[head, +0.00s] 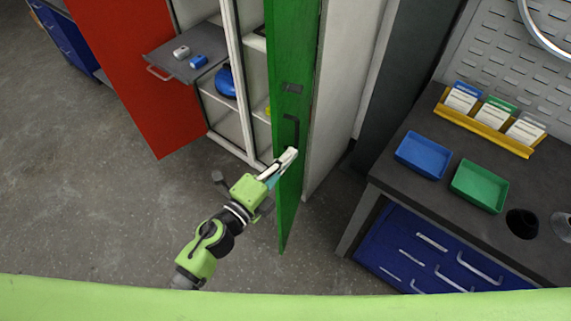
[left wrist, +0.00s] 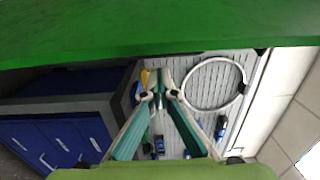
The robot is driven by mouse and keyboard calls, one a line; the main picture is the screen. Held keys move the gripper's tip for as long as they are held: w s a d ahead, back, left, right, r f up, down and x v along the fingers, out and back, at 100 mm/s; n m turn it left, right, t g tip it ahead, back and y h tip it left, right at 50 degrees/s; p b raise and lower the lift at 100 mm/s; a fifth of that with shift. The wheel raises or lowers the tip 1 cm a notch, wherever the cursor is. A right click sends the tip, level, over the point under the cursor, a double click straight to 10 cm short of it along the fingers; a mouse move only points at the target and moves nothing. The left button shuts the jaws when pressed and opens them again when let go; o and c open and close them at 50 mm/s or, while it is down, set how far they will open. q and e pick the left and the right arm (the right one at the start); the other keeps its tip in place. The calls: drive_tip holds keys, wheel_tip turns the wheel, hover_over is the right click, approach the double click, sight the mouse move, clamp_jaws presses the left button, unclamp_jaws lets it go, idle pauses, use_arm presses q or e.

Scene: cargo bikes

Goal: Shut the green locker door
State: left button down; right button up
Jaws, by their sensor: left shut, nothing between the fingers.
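The green locker door (head: 291,65) stands open, swung out from the locker, in the middle of the head view. A dark handle (head: 291,130) and a small dark plate (head: 292,88) are on its visible face. My left gripper (head: 291,154) is in front of the door just below the handle, its fingers together and empty. I cannot tell whether it touches the door. In the left wrist view the green door (left wrist: 130,25) fills the top, and my left gripper (left wrist: 160,90) shows with its fingertips together. My right gripper is in neither view.
A red door (head: 135,70) stands open left of the locker's shelves. A grey pull-out shelf (head: 175,58) holds small items. On the right, a workbench (head: 410,195) with blue (head: 423,155) and green trays (head: 480,186) stands beyond the door. Floor on the left is clear.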

use_arm(q)
drive_tip(key=shift+w+a, duration=0.15)
drive_tip(key=shift+a, duration=1.05)
